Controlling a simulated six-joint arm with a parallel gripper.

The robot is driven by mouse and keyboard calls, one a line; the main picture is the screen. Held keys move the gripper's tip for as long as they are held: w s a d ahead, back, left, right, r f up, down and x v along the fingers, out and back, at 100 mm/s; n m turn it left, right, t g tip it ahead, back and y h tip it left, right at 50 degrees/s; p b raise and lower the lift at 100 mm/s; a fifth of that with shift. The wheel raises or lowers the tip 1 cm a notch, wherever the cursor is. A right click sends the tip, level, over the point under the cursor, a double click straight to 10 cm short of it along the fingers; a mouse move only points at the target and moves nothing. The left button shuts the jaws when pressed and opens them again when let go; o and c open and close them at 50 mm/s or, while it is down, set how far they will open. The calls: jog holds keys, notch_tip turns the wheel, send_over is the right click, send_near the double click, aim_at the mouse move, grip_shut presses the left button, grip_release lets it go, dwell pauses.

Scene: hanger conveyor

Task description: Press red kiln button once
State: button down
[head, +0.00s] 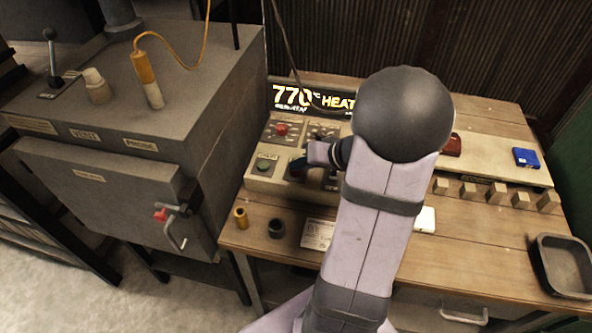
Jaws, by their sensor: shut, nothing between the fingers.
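A control box (256,186) stands on the wooden table next to the kiln. On its upper left is a round red button (281,129), in clear view. Below it is a green button (264,163). My gripper (297,168) is shut and low over the panel, right of the green button and below the red one. Nothing shows between its fingers. I cannot tell whether it touches the panel. My arm hides the right part of the panel.
A lit display (312,98) behind the panel reads 770°C HEAT. The grey kiln (110,190) rises close on the left, with a yellow-handled probe (148,78) on top. Small jars stand at the table's front left. A dark tray (562,265) is at the right.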

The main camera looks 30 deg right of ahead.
aim_at(300, 173)
jog(key=shift+f, duration=0.2)
dwell(0.3)
jog(key=shift+r, duration=0.95)
jog(key=shift+r+p, duration=1.55)
jog(key=shift+r, duration=0.95)
